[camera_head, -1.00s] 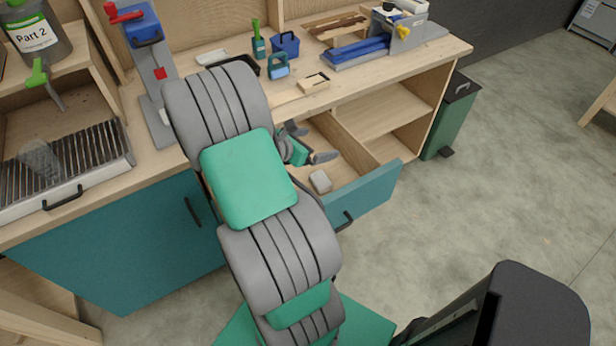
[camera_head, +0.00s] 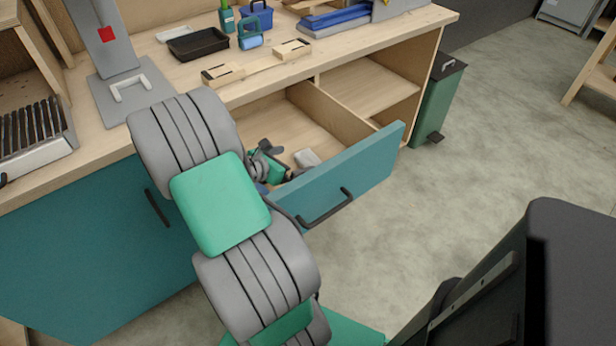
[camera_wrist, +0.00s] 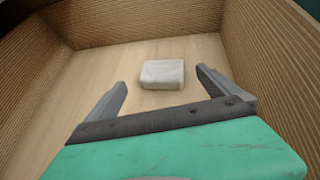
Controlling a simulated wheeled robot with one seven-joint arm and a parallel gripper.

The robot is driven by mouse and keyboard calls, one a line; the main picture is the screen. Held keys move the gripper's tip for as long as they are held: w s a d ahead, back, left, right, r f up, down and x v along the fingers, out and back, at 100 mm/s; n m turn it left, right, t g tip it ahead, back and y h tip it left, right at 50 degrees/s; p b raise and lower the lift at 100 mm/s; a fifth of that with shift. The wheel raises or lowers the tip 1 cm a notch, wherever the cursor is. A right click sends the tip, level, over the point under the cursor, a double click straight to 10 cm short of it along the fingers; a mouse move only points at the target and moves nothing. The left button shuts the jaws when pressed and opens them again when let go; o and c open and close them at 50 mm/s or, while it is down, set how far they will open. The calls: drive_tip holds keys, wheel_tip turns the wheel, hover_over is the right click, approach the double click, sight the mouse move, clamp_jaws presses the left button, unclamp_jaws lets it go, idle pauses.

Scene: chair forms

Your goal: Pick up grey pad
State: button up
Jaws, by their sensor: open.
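The grey pad (camera_head: 306,158) is a small, pale grey block with rounded edges. It lies flat on the floor of the open drawer (camera_head: 340,180). In the wrist view the pad (camera_wrist: 162,74) is a little beyond my fingertips, near the middle between them. My gripper (camera_wrist: 160,84) is open and empty, with its two grey fingers spread wide on either side. In the head view my gripper (camera_head: 272,160) is inside the drawer, left of the pad and partly hidden by my arm.
The drawer's wooden side walls (camera_wrist: 275,55) rise on both sides of my gripper. The workbench top (camera_head: 290,72) overhangs the back of the drawer and holds a black tray (camera_head: 198,44) and wooden blocks (camera_head: 292,49). A green bin (camera_head: 437,97) stands to the right.

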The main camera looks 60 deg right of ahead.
sight(308, 158)
drive_tip(key=b+x, duration=0.1)
drive_tip(key=x, duration=0.7)
drive_tip(key=shift+s+a+f, duration=0.1)
drive_tip(key=shift+s+f, duration=0.05)
drive_tip(key=shift+f, duration=0.05)
drive_tip(key=shift+c, duration=0.4)
drive_tip(key=c, duration=1.1)
